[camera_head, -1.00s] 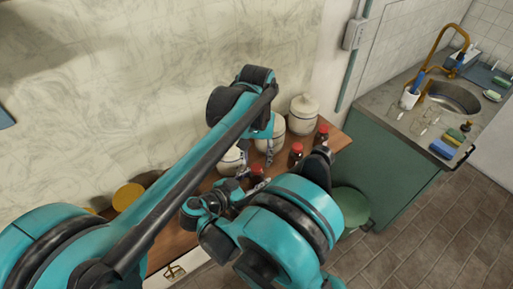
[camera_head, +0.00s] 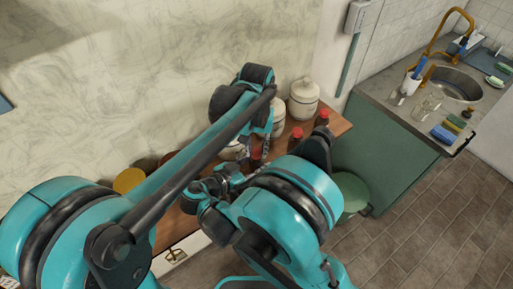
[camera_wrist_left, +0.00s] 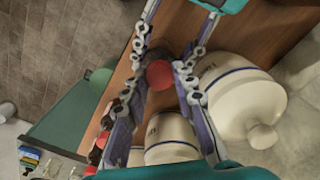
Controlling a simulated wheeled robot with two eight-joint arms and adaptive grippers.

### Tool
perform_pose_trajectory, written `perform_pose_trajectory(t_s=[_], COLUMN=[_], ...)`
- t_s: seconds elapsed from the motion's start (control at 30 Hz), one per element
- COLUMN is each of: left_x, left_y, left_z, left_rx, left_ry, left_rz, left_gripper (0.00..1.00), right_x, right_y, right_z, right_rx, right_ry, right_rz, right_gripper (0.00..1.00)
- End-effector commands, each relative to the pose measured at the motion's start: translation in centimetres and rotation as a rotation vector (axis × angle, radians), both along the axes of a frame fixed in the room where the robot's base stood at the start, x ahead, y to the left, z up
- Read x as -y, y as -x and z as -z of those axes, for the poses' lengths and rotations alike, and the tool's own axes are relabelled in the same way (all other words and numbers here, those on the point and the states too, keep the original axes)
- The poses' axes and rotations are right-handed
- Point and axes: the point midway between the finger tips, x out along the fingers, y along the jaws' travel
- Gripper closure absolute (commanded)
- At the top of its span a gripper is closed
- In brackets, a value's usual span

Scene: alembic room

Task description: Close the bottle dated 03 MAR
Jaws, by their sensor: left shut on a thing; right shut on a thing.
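A dark bottle with a red cap (camera_head: 256,155) is on the wooden top, partly hidden by my arms. Its date cannot be read. My left gripper (camera_wrist_left: 160,76) has its fingers on both sides of the red cap and is shut on it. My right gripper (camera_head: 241,172) reaches in low from the front and is shut on the bottle, whose body is mostly hidden. Whether the cap sits fully on the neck cannot be told. Two other red-capped bottles (camera_head: 296,135) (camera_head: 322,118) stand to the right.
White lidded jars (camera_head: 303,100) stand along the wall, close to my left gripper; one big jar (camera_wrist_left: 248,105) is beside its finger in the wrist view. A yellow round lid (camera_head: 128,180) is at left. A green counter with a sink (camera_head: 455,85) is at right.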

Motion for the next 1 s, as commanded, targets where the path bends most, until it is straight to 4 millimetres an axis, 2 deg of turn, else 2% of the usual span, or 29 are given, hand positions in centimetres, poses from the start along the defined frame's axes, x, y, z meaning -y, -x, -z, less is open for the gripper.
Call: perform_pose_trajectory(t_s=[0.17, 0.2, 0.27, 0.57, 0.67, 0.77, 1.0], left_x=[0.0, 0.0, 0.0, 0.0, 0.0, 0.0, 0.0], left_y=[0.0, 0.0, 0.0, 0.0, 0.0, 0.0, 0.0], left_z=[0.0, 0.0, 0.0, -0.1, -0.6, -2.0, -7.1], left_rx=[0.000, 0.000, 0.000, 0.000, 0.000, 0.000, 0.000], left_ry=[0.000, 0.000, 0.000, 0.000, 0.000, 0.000, 0.000], left_rz=[0.009, 0.009, 0.009, 0.008, 0.008, 0.008, 0.008], left_gripper=[1.00, 0.66, 0.50, 0.50, 0.50, 0.50, 0.50], right_x=[0.0, 0.0, 0.0, 0.0, 0.0, 0.0, 0.0], right_y=[0.0, 0.0, 0.0, 0.0, 0.0, 0.0, 0.0], right_z=[0.0, 0.0, 0.0, 0.0, 0.0, 0.0, 0.0], right_rx=[0.000, 0.000, 0.000, 0.000, 0.000, -0.001, -0.001], right_ry=[0.000, 0.000, 0.000, 0.000, 0.000, -0.001, -0.001], right_rz=[0.000, 0.000, 0.000, 0.000, 0.000, 0.000, 0.000], right_gripper=[1.00, 1.00, 1.00, 1.00, 1.00, 1.00, 1.00])
